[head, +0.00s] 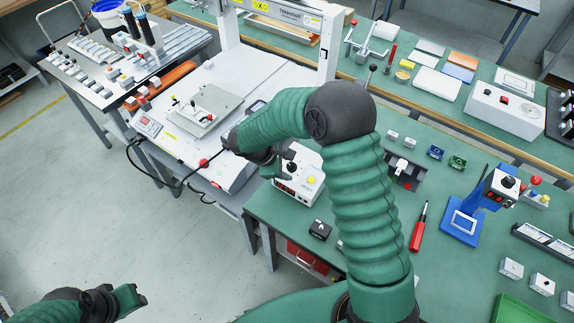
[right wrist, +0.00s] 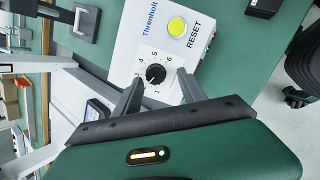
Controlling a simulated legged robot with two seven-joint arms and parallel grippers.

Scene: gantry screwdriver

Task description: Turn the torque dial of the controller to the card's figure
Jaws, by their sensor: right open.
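The controller (head: 309,160) is a white box at the left end of the green bench. In the right wrist view the controller (right wrist: 133,42) carries a black torque dial (right wrist: 155,74) with figures around it; 1, 4, 5 and 6 are legible. Its light mark seems to point down-left; the exact figure is unclear. My right gripper (right wrist: 160,82) is open, its fingers either side of the dial in the picture; contact is not visible. In the head view the right gripper (head: 282,161) is partly hidden by my arm. My left gripper (head: 138,297) is over the floor. I cannot identify the card.
A yellow reset button (right wrist: 177,26) sits beside the dial. A small black box (head: 320,229) and a red screwdriver (head: 418,227) lie on the green bench (head: 300,235). A blue stand (head: 464,222) is at right. The gantry table (head: 240,75) stands left of the controller.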

